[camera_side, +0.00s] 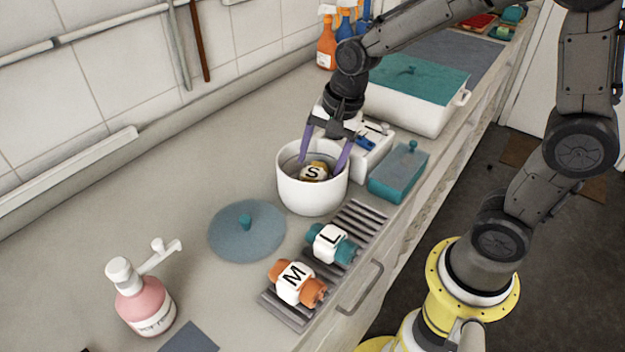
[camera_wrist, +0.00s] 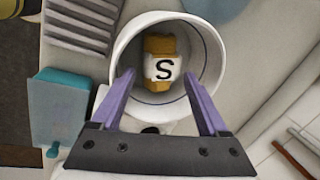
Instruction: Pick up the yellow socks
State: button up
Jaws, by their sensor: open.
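The yellow socks (camera_side: 315,172), rolled in a white band marked S, lie inside the white pot (camera_side: 300,197). In the wrist view the socks (camera_wrist: 159,54) sit at the pot's floor, inside its rim (camera_wrist: 123,40). My gripper (camera_side: 324,168) is open over the pot, its two purple fingers spread. In the wrist view the gripper (camera_wrist: 160,82) reaches toward the pot's opening, with the socks between and beyond the fingertips. I cannot tell exactly how deep the fingertips are. The fingers do not touch the socks.
A blue lid (camera_side: 238,240) lies left of the pot. Teal socks marked L (camera_side: 330,243) and orange socks marked M (camera_side: 296,283) lie on a ribbed rack. A pink bottle (camera_side: 148,300) stands at front left.

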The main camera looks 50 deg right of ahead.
aim_at(316, 173)
jog(key=x, duration=0.5)
jog(key=shift+a, duration=0.1)
jog(key=c, duration=1)
